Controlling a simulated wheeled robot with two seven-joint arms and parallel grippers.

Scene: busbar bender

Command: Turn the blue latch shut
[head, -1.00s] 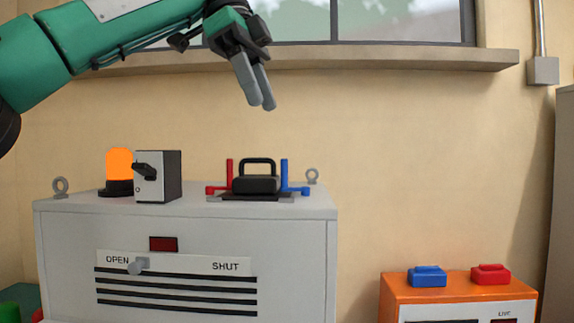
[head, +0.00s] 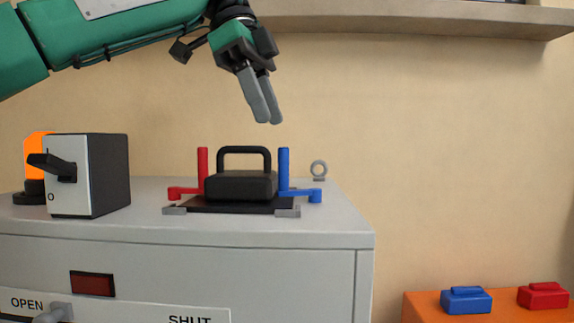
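The blue latch (head: 284,170) stands at the right end of a black block with a looped handle (head: 240,185) on top of the grey cabinet. Its bar is upright, and a short blue foot reaches right from its base. A similar red latch (head: 203,170) stands upright at the block's left end. My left gripper (head: 269,122) hangs above the block, pointing down, a little up and left of the blue latch in the picture. Its grey fingers lie close together with nothing between them, and it appears apart from the latch. My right gripper is not in view.
A switch box (head: 88,175) and an orange lamp (head: 38,160) stand left on the grey cabinet (head: 300,236). An orange cabinet (head: 420,306) with a blue block (head: 466,300) and red block (head: 543,296) is lower right.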

